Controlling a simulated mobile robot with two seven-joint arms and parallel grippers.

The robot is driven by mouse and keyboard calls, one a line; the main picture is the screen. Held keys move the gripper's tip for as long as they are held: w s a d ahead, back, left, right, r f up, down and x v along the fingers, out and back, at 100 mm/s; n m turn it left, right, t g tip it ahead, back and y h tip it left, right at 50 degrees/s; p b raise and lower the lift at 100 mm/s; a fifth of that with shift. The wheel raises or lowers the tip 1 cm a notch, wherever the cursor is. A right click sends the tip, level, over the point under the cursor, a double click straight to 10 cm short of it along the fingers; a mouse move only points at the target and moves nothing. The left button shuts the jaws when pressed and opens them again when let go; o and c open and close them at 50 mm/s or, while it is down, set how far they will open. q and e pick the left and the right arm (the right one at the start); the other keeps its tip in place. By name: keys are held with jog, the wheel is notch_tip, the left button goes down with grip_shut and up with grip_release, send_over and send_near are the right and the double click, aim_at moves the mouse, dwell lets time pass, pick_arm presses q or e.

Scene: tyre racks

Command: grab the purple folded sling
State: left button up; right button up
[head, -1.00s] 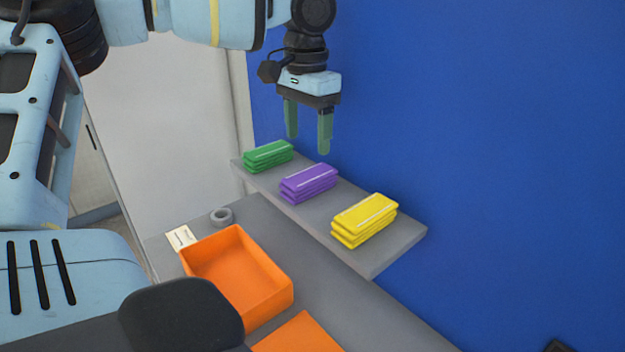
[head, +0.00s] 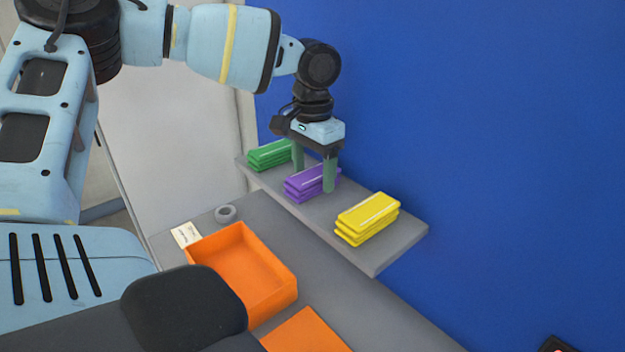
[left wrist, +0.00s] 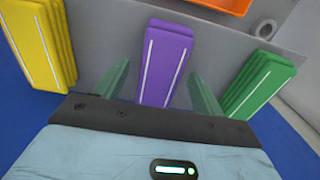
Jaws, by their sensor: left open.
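The purple folded sling (head: 305,184) lies on a grey shelf between the green and yellow slings. It also shows in the left wrist view (left wrist: 164,62), in the gap between the two fingers. My left gripper (head: 314,178) is open and points down at the purple sling, one green finger on each side of it. In the left wrist view the left gripper (left wrist: 160,88) has its fingers apart, and I cannot tell whether they touch the sling. My right gripper is not in view.
A green folded sling (head: 270,154) and a yellow one (head: 367,218) flank the purple one on the shelf (head: 392,250). Below are an orange bin (head: 280,292), a grey ring (head: 225,214) and a white card (head: 186,235). A blue wall (head: 480,130) stands behind.

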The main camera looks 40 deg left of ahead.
aim_at(313, 173)
pick_arm(q)
jog(key=shift+c, duration=0.4)
jog(key=c, duration=1)
jog(key=shift+r, duration=0.1)
jog(key=shift+c, duration=0.2)
notch_tip(313, 173, up, 10)
jog(key=shift+b, duration=0.35)
